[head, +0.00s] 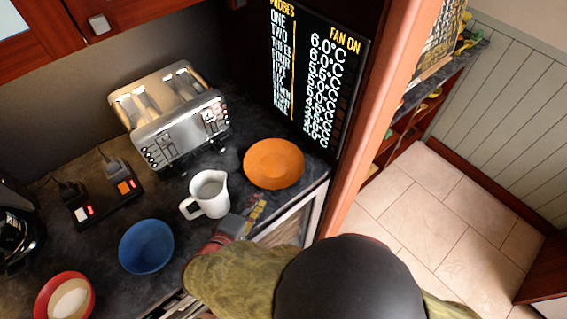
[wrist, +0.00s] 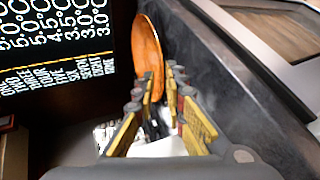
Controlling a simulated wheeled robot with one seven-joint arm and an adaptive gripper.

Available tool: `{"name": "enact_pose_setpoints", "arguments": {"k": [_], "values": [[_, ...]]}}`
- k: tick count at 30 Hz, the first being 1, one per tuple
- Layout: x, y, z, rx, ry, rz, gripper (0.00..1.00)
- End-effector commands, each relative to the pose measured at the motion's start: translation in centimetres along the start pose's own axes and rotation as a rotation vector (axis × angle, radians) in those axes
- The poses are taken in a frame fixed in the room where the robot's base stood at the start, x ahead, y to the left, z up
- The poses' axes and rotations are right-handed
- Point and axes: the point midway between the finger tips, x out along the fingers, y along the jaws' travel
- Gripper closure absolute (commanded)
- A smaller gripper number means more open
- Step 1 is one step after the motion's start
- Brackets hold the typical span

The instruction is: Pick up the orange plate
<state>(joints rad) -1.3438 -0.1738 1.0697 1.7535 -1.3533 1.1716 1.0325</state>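The orange plate (head: 274,163) lies on the dark counter near its right end, right of the toaster and beyond the white pitcher. In the wrist view the plate (wrist: 147,48) shows edge-tilted ahead of the fingertips. My gripper (head: 257,207) is just in front of the plate's near edge and right of the pitcher, apart from the plate in the head view. In the wrist view my gripper (wrist: 159,85) has its yellow-padded fingers spread, with a gap between them and nothing held. My arm hides part of the counter front.
The white pitcher (head: 209,194) stands close left of my gripper. A steel toaster (head: 172,115), blue bowl (head: 146,246), red bowl (head: 66,299) and switch box (head: 107,197) are further left. A black display panel (head: 312,75) rises behind the plate; an orange-brown post (head: 378,110) is at right.

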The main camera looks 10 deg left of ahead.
Motion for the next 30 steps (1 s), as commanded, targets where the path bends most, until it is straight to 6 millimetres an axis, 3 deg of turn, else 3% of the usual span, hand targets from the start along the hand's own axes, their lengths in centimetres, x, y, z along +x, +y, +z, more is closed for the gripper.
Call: {"name": "enact_pose_setpoints", "arguments": {"k": [18,28,30], "values": [[7.1,0.1,-0.1,0.001,-0.002,-0.001,0.88],[7.6,0.1,-0.2,0.0,0.001,0.0,0.88],[7.6,0.1,-0.2,0.0,0.001,-0.001,0.92]]}}
